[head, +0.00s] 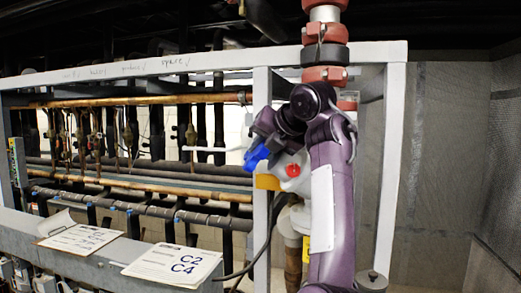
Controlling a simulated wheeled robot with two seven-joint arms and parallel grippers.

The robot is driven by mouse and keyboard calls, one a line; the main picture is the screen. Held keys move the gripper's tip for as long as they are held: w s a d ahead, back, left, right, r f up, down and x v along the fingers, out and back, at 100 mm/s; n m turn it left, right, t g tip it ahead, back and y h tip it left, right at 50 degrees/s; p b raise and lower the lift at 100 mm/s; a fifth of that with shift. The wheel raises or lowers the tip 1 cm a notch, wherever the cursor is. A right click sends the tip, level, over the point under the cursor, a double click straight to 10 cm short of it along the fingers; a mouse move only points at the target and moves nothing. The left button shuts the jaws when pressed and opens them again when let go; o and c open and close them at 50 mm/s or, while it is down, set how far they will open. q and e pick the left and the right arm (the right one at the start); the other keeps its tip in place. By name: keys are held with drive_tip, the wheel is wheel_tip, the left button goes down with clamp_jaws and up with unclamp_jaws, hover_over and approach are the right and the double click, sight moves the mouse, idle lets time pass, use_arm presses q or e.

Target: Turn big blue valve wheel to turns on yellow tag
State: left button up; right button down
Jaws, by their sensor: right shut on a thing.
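The blue valve wheel (256,158) shows only in part, left of my right arm and beside the white post of the rack. My right gripper (257,145) is at the wheel and shut on it; its fingertips are mostly hidden by its own wrist. An orange-yellow piece (267,182) shows just below the wheel. A small yellow patch (306,243) shows lower down, beside my arm. I cannot tell which of these is the tag, and no turn count is readable. My left gripper is not in view.
The white rack frame (262,220) stands close behind the gripper. A vertical pipe with red and black couplings (325,55) runs above my arm. Papers marked C2 and C4 (172,264) and a clipboard (80,238) lie on the grey ledge at left.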

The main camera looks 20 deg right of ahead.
drive_tip(key=shift+d+r+n+g+y, duration=0.15)
drive_tip(key=shift+n+g+y, duration=0.15)
drive_tip(key=shift+g, duration=0.4)
drive_tip(key=shift+a+r+n+g+y, duration=0.1)
drive_tip(key=shift+n+g+y, duration=0.15)
drive_tip(key=shift+g, duration=0.45)
drive_tip(key=shift+d+r+g, duration=0.1)
drive_tip(key=shift+g, duration=0.2)
drive_tip(key=c, duration=1.5)
unclamp_jaws()
drive_tip(key=shift+w, duration=0.1)
drive_tip(key=shift+c, duration=0.2)
drive_tip(key=shift+o, duration=1.3)
drive_tip(key=shift+w, duration=0.1)
drive_tip(key=shift+f, duration=0.3)
